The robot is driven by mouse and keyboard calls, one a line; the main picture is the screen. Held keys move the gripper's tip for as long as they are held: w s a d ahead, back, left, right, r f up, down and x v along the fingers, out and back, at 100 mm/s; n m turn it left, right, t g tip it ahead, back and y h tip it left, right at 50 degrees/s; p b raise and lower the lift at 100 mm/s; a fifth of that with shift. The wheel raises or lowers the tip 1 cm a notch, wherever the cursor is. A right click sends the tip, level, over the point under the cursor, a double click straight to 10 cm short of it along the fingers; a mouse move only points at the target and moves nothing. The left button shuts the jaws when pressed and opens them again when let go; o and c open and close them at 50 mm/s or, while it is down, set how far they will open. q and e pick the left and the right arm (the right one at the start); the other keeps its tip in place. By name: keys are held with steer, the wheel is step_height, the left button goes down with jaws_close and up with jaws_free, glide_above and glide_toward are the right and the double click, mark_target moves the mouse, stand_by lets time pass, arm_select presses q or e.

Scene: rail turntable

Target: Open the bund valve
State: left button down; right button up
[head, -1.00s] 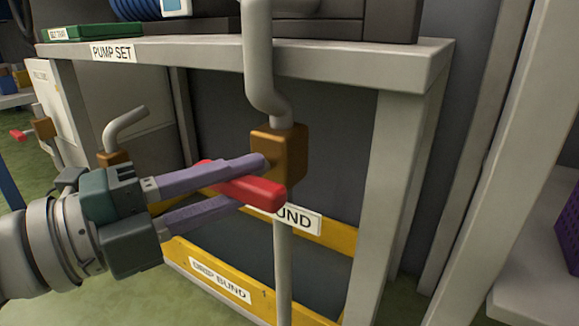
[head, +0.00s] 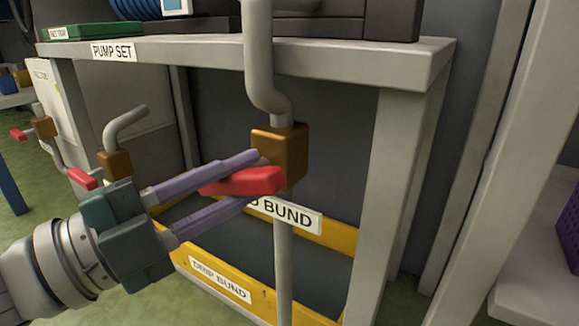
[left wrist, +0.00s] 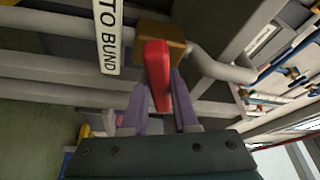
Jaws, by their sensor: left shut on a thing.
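In the left wrist view the red lever (left wrist: 156,68) lies between the fingers, with the brown valve body (left wrist: 176,38) beyond. My right gripper is not in view.
Another brown valve (head: 115,163) with a red lever (head: 82,179) is at left, close to my arm. The yellow drip bund tray (head: 250,298) lies below. A grey post (head: 392,190) stands right of the valve, and the shelf edge (head: 340,70) is above.

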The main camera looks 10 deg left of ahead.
arm_select(q)
steer(key=n+t, duration=0.1)
steer(key=n, duration=0.2)
steer(key=n+t, duration=0.1)
steer(key=n, duration=0.2)
steer(key=shift+n+t+y+p, duration=0.3)
steer(key=shift+n+t, duration=0.1)
steer(key=n+t+y, duration=0.1)
steer(key=n, duration=0.1)
steer(key=n+t+y, duration=0.1)
steer(key=n, duration=0.2)
steer(key=n+p, duration=0.1)
steer(key=n, duration=0.2)
steer(key=shift+t+y, duration=0.4)
steer(key=shift+n, duration=0.5)
steer(key=c, duration=0.7)
jaws_free()
steer(key=shift+s+a+f, duration=0.15)
steer(key=shift+s, duration=0.15)
steer(key=p+v, duration=0.2)
steer(key=v, duration=0.7)
steer(key=shift+s, duration=0.1)
